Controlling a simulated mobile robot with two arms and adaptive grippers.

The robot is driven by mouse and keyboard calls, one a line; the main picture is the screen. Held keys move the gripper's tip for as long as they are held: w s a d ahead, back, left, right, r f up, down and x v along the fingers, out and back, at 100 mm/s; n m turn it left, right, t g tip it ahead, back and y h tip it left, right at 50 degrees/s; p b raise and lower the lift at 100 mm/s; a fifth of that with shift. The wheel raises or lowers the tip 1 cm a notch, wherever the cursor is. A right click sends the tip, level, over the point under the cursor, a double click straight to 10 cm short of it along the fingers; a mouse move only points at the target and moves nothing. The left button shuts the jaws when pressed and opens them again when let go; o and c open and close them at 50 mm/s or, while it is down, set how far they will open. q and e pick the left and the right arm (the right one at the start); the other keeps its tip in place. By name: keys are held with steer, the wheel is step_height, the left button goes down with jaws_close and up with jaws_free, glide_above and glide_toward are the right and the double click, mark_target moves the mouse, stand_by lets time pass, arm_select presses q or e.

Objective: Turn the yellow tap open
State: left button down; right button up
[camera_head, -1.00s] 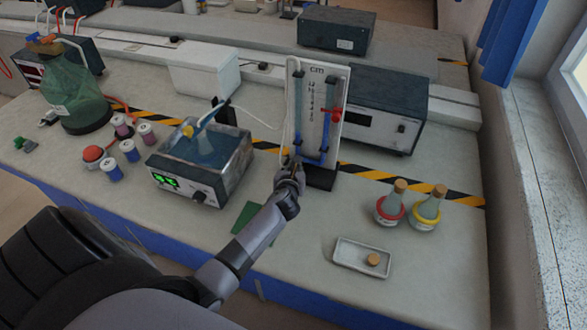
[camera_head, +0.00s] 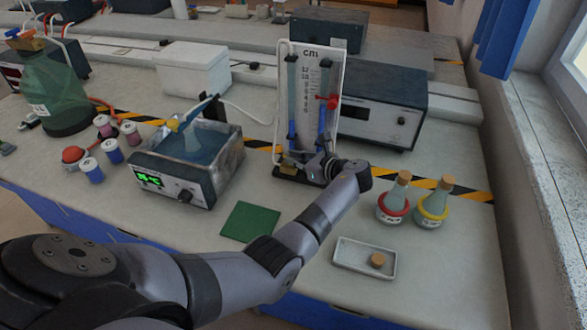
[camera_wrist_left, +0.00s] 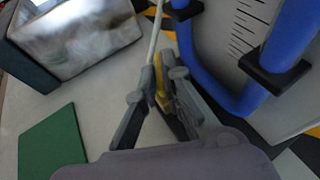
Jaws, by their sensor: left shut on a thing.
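The yellow tap (camera_wrist_left: 162,79) shows in the left wrist view as a narrow yellow piece between my fingers, beside a pale hose and the blue U-shaped tube (camera_wrist_left: 187,52). My left gripper (camera_wrist_left: 165,84) is shut on the tap, with a finger on each side. A red clamp (camera_head: 332,101) sits higher on the right tube. My right gripper is not in view.
A water bath (camera_head: 180,180) with a green display stands left of the board. A green mat (camera_head: 250,222) lies in front. Two stoppered flasks (camera_head: 393,207) and a white tray (camera_head: 347,257) with a cork are at right. A dark instrument (camera_head: 408,120) stands behind.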

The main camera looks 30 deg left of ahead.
arm_select(q)
steer(key=shift+w+f+n+g+b, duration=0.1)
steer(key=shift+w+n+g+b, duration=0.1)
steer(key=shift+n+g+b, duration=1.2)
steer(key=shift+m, duration=0.3)
steer(key=c, duration=1.7)
jaws_free()
steer(key=shift+v, duration=4)
